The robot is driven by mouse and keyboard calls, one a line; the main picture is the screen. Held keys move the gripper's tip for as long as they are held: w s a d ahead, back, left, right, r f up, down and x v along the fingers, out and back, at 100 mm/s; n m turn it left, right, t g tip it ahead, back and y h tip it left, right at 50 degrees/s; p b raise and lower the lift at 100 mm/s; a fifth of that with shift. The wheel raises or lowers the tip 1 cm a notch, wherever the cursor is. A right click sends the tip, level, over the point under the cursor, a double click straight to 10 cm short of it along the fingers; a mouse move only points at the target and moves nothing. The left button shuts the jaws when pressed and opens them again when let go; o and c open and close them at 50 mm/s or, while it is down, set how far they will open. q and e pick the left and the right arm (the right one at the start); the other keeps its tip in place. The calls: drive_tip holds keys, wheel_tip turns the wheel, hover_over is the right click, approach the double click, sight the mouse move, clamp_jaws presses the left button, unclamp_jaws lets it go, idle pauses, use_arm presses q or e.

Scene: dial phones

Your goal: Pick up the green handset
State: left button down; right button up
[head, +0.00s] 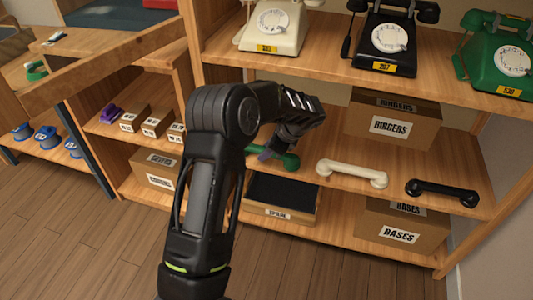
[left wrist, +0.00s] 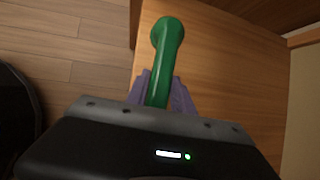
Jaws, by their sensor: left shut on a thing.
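The green handset (left wrist: 168,40) shows in the left wrist view, with one rounded end sticking out past my left gripper's fingers. My left gripper (left wrist: 160,92) is shut on its handle, with a purple finger on each side. In the head view the green handset (head: 287,160) is partly hidden behind my left gripper (head: 268,154) at the middle shelf. The wrist view shows wooden shelf surface below it; I cannot tell whether the handset touches the shelf. My right gripper is not in view.
A white handset (head: 352,173) and a black handset (head: 442,192) lie to the right on the middle shelf (head: 400,177). A RINGERS box (head: 392,126) stands behind. White, black and green phones (head: 497,58) stand on the shelf above. A dark-lined tray (head: 280,196) is below.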

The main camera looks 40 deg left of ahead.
sight(261, 147)
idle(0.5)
use_arm(q)
drive_tip(key=shift+r+p, duration=0.35)
drive_tip(key=shift+r, duration=0.15)
drive_tip(key=r, duration=0.1)
drive_tip(key=r+p, duration=0.1)
drive_tip(key=shift+s+d+r, duration=0.1)
drive_tip(key=shift+s+r, duration=0.1)
drive_tip(key=shift+r, duration=0.2)
drive_tip(key=s+d+p, duration=0.1)
drive_tip(key=s+d, duration=0.2)
drive_tip(key=s, duration=0.5)
drive_tip(key=s+d+p, duration=0.2)
drive_tip(key=s, duration=0.6)
drive_tip(key=shift+s+d+f, duration=0.2)
drive_tip(key=shift+s+d, duration=0.1)
drive_tip(key=shift+d, duration=0.1)
